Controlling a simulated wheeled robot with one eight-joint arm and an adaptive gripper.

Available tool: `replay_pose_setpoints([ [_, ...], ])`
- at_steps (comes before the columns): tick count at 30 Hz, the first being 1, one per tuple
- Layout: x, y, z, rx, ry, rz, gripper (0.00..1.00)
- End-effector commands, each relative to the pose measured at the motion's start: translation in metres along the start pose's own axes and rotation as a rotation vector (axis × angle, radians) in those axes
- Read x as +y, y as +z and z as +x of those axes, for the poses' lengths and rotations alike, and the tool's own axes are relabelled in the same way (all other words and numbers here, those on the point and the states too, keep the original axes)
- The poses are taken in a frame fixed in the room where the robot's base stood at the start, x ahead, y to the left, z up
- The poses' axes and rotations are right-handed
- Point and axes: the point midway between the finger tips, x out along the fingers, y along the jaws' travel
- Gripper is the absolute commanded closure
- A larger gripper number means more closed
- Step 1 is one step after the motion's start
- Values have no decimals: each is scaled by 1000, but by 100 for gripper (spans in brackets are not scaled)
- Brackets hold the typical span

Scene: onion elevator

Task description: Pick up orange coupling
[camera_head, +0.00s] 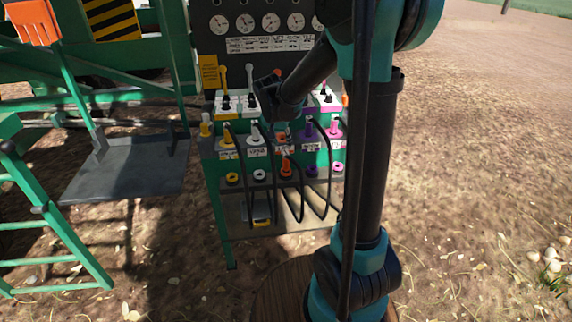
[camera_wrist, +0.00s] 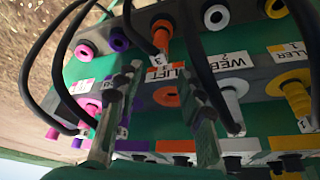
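The orange coupling (camera_head: 286,167) stands in the lower row of the panel, with a black hose attached. In the wrist view the orange coupling (camera_wrist: 163,40) carries a tag reading 3 and lies just beyond my fingertips. My gripper (camera_wrist: 158,78) is open, its two fingers apart with nothing held between them. An orange ring port (camera_wrist: 167,96) and the LIFT label show in the gap between the fingers. In the head view my gripper (camera_head: 283,128) is in front of the upper row, above the orange coupling, and partly hidden by my arm.
A white coupling (camera_wrist: 233,100) and a yellow coupling (camera_wrist: 296,97) stand on one side, and pink couplings (camera_wrist: 82,90) on the other. Black hoses (camera_wrist: 192,55) loop close to my fingers. A green ladder (camera_head: 60,235) and a dark platform (camera_head: 130,165) are at left. Open ground lies at right.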

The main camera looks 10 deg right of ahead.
Motion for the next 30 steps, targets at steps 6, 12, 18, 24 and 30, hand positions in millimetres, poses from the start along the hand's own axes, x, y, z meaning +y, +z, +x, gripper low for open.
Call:
replay_pose_setpoints([
  [6, 0, 0, 39, 0, 0, 1, 62],
  [12, 0, 0, 67, -1, 0, 0, 62],
  [18, 1, 0, 78, -1, 0, 0, 62],
  [24, 1, 2, 98, -1, 0, 0, 62],
  [30, 1, 3, 121, 0, 0, 0, 62],
])
